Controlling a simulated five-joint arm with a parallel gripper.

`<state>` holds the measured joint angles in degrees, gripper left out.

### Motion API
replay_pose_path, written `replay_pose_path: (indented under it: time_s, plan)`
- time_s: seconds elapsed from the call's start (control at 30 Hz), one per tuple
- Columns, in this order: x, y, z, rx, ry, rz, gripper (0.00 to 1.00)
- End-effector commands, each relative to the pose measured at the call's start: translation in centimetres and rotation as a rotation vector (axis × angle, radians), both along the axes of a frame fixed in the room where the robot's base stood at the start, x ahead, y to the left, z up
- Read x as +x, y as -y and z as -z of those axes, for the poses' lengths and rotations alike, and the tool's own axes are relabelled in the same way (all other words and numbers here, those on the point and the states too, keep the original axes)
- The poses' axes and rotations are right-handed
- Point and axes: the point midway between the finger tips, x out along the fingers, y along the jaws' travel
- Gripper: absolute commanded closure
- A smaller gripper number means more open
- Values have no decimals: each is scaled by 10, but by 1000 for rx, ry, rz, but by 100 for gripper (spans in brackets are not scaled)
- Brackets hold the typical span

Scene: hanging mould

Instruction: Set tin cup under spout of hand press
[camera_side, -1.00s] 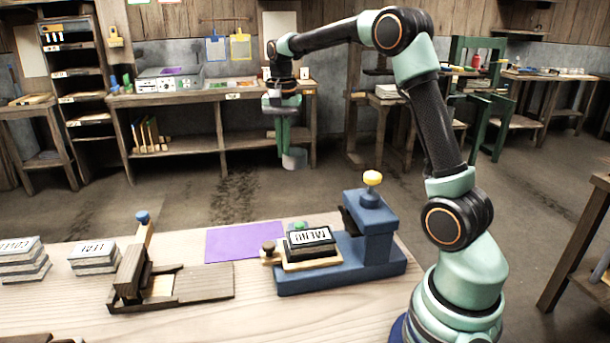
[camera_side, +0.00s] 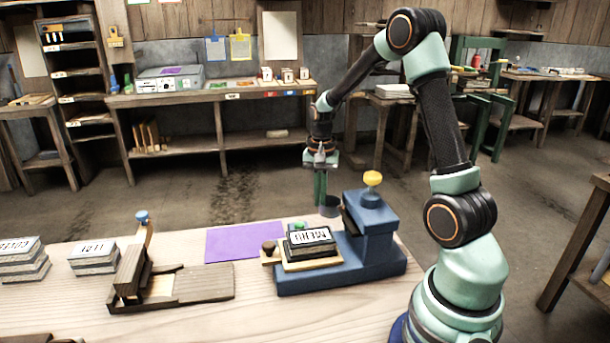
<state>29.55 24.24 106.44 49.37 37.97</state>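My gripper (camera_side: 321,190) points down, with its green fingers shut on a small grey tin cup (camera_side: 330,207). The cup hangs upright at the fingertips, seen beyond the blue hand press (camera_side: 335,277) and close to the left of its upright column. The hand press stands on the table with a yellow knob on top and a wooden tray with a dark block lettered "MENU" at its left end. Whether the cup is above the table or past its far edge is hard to tell. I cannot make out a spout on the press.
A purple sheet (camera_side: 244,243) lies on the table left of the press. A dark wooden device (camera_side: 203,283) with a blue knob and stacks of lettered blocks (camera_side: 94,258) stand further left. Shelves and benches stand behind.

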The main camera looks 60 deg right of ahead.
Motion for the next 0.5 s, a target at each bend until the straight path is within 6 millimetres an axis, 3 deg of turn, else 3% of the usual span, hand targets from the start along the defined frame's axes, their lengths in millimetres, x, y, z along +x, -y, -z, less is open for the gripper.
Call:
replay_pose_path:
  time_s: [0.1,0.33,0.5]
  plan:
    - [-1,-1,24,3,-4,0,100]
    - [0,0,42,1,-1,0,100]
    - [0,0,65,2,-3,0,100]
